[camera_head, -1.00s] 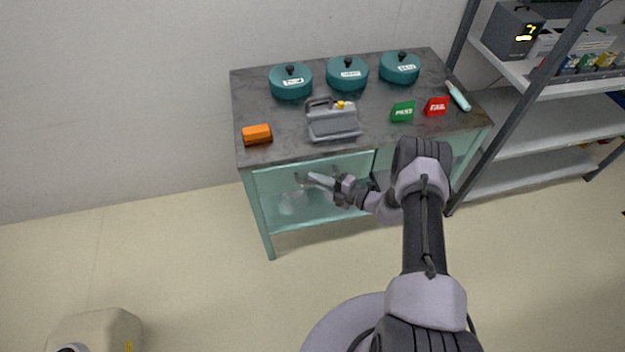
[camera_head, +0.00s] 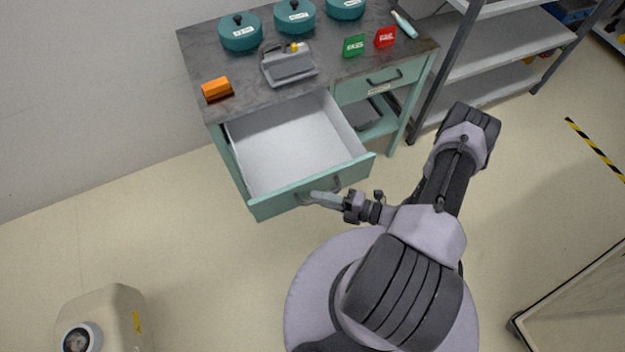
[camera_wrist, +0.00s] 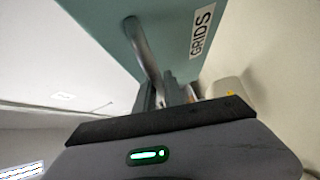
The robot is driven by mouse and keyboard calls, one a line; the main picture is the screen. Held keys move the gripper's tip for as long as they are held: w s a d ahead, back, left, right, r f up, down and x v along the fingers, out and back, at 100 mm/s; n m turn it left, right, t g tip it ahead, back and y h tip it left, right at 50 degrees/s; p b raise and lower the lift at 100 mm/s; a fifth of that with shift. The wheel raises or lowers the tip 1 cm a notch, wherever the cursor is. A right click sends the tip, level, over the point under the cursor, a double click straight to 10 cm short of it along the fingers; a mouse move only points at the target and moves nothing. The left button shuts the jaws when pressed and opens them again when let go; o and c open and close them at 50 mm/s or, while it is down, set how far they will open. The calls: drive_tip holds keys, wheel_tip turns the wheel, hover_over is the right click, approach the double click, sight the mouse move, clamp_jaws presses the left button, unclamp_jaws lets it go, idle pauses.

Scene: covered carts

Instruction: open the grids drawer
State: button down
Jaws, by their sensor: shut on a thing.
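The grids drawer (camera_head: 290,146) is the left drawer of the teal cart. It is pulled well out, and its pale inside is empty. Its teal front also shows in the wrist view (camera_wrist: 110,22), with a label (camera_wrist: 202,31) reading GRIDS. A bar handle (camera_wrist: 147,55) runs across that front. My gripper (camera_head: 312,198) is at the drawer front, shut on the handle. In the wrist view the fingers (camera_wrist: 172,92) are at the handle's near end, partly hidden behind the dark wrist edge.
The right drawer (camera_head: 378,82) is shut. Grey shelving (camera_head: 480,60) stands right. A beige container (camera_head: 105,315) stands lower left; floor between is clear.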

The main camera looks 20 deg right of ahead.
drive_tip(key=shift+s, duration=1.35)
drive_tip(key=c, duration=1.5)
unclamp_jaws()
drive_tip(key=shift+o, duration=0.2)
drive_tip(key=p+v, duration=0.1)
drive_tip(key=v, duration=1.6)
drive_tip(key=shift+s, duration=0.2)
drive_tip(key=shift+d, duration=0.2)
